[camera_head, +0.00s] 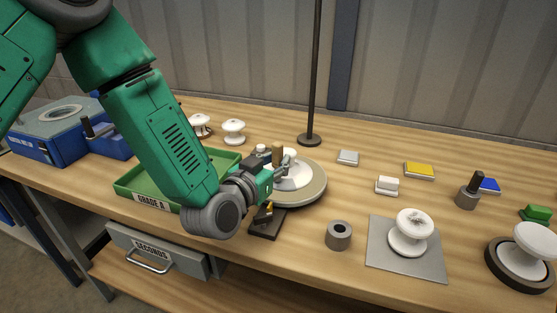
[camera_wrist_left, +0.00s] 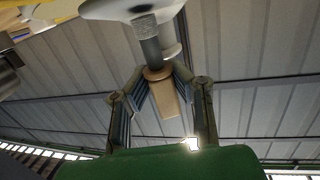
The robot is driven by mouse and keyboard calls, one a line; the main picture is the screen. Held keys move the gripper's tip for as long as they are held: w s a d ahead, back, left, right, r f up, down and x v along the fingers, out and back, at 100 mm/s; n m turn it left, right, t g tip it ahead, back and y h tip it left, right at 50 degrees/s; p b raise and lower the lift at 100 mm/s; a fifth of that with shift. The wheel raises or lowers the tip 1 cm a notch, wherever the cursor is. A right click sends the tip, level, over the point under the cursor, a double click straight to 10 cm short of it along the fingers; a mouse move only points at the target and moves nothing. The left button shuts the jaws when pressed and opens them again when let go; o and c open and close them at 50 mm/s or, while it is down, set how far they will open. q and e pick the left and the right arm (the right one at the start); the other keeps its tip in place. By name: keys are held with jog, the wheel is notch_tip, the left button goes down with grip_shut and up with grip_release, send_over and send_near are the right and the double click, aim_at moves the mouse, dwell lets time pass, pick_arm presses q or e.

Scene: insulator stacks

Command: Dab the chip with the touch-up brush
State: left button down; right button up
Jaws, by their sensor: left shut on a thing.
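My left gripper (camera_head: 282,162) is over the left side of a round turntable (camera_head: 316,190), shut on the touch-up brush. The brush's tan handle (camera_head: 277,155) stands up between the fingers; in the left wrist view the handle (camera_wrist_left: 163,95) shows between the fingertips (camera_wrist_left: 160,82). A white insulator (camera_head: 292,178) sits on the turntable, partly hidden by the gripper. I cannot make out the chip or whether the bristles touch. My right gripper is not in view.
A green tray (camera_head: 131,184) labelled GRADE A is behind my left arm. A dark block (camera_head: 266,224) and a grey ring (camera_head: 339,235) are in front. Another white insulator (camera_head: 408,238) stands on a grey mat (camera_head: 392,265). A black pole (camera_head: 313,80) rises behind the turntable.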

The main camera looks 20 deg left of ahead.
aim_at(282, 146)
pick_arm(q)
jog(key=r+p, duration=0.1)
jog(key=r, duration=0.1)
jog(key=d+r+p, duration=0.1)
jog(key=r, duration=0.1)
jog(key=shift+p, duration=0.3)
jog(key=shift+a+r+p, duration=0.2)
jog(key=shift+r+p, duration=0.4)
jog(key=shift+r, duration=0.15)
jog(key=shift+a+r+p, duration=0.15)
jog(key=shift+r+p, duration=0.4)
jog(key=shift+r, duration=0.2)
jog(key=shift+d, duration=0.25)
